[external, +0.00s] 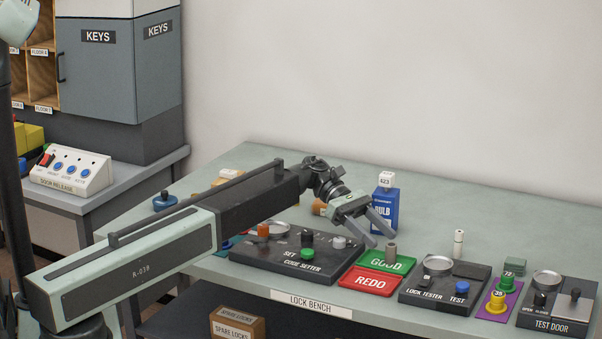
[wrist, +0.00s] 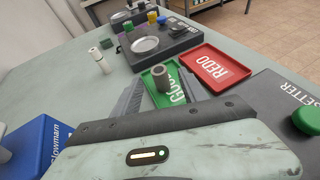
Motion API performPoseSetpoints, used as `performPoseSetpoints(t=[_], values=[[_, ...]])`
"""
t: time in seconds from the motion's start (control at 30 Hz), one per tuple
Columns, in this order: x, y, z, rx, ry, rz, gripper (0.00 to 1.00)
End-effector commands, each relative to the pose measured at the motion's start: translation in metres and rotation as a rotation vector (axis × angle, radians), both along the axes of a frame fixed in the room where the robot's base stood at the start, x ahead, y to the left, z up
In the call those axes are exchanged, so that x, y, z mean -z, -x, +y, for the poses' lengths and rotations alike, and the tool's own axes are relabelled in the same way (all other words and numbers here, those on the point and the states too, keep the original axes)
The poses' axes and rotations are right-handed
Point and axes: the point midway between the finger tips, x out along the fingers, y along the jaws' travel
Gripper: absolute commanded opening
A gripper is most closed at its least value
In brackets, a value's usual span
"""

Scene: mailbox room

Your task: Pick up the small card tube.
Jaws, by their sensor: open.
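A small grey-brown tube (external: 391,252) with a hollow top stands upright on the green GOOD tray (external: 371,261). I take it for the card tube. In the wrist view the tube (wrist: 162,82) shows between the far ends of my two fingers, with the green tray (wrist: 177,98) under it. My gripper (external: 384,241) is open and empty, tilted down over the bench just behind and left of the tube. In the wrist view my gripper (wrist: 162,80) has a finger on each side of the tube; I cannot tell whether either touches it.
A red REDO tray (external: 369,283) adjoins the green one. The blue bulb box (external: 384,215) stands close behind my gripper. The code setter (external: 297,258) is at left, the lock tester (external: 432,291) at right. A white cylinder (external: 459,243) stands behind the tester.

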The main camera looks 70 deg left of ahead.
Motion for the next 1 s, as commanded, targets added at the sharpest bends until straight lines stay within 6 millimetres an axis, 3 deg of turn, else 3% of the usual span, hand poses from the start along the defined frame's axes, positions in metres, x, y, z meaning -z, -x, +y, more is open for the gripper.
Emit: performPoseSetpoints(t=[0.47,0.73,0.93,1.0], values=[[0.011,-0.014,-0.031,0.003,-0.001,-0.001,0.51],[0.026,-0.031,-0.067,0.004,-0.001,0.000,0.51],[0.024,-0.033,-0.068,0.001,-0.001,0.000,0.51],[0.024,-0.033,-0.068,0.001,-0.001,0.000,0.34]])
